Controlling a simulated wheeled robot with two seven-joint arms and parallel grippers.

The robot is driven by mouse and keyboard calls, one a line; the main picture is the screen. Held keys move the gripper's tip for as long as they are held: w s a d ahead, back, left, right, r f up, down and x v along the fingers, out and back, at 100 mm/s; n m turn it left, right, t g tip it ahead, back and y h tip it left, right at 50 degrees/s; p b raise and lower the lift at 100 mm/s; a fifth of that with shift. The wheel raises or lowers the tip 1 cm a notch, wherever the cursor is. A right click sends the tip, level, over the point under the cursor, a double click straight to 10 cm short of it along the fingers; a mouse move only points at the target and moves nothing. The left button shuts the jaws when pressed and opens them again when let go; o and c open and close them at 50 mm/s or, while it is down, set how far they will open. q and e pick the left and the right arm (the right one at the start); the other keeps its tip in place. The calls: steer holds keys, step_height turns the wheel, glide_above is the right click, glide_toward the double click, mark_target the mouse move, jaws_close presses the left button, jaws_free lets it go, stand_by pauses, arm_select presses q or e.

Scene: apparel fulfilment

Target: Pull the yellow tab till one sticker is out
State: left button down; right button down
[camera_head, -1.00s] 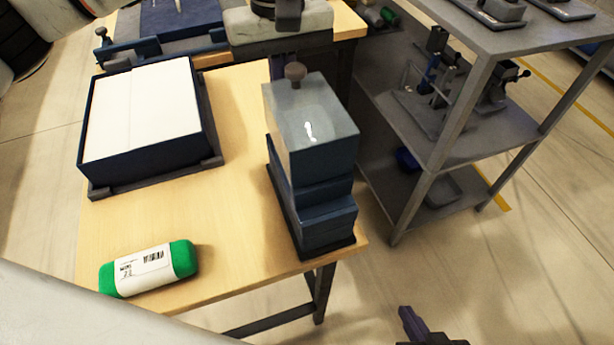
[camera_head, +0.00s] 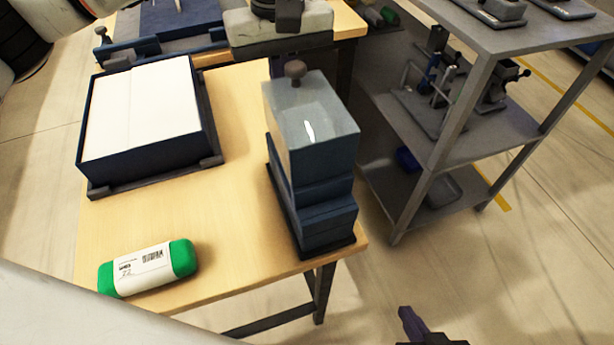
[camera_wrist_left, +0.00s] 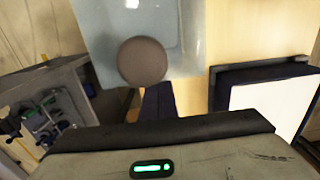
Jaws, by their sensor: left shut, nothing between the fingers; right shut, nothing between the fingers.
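A blue block-like unit (camera_head: 312,165) with a glossy grey-blue top and a dark round knob (camera_head: 295,70) stands upright at the table's right edge. The knob also shows in the left wrist view (camera_wrist_left: 142,61). My left gripper (camera_head: 277,69) is shut and empty at the unit's far side, close to the knob; its fingertips are partly hidden. Its dark fingers show below the knob in the left wrist view (camera_wrist_left: 160,103). My right gripper (camera_head: 409,314) is shut and empty at the bottom edge, partly cut off. I make out no yellow tab or loose sticker.
A navy tray (camera_head: 152,177) holding a white stack stands on the left of the table (camera_head: 225,230). A green-ended package (camera_head: 183,257) with a barcode label lies at the front left. A grey shelf rack (camera_head: 395,120) stands to the right. The table's middle is clear.

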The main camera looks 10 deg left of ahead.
arm_select(q)
steer(key=shift+f+b, duration=0.75)
steer(key=shift+f, duration=0.5)
steer(key=shift+w+a+p, duration=0.55)
steer(key=shift+w+a, duration=0.9)
steer(key=shift+w, duration=0.6)
step_height(320, 180, up, 7)
steer(key=p, duration=0.5)
steer(key=shift+s+d, duration=0.2)
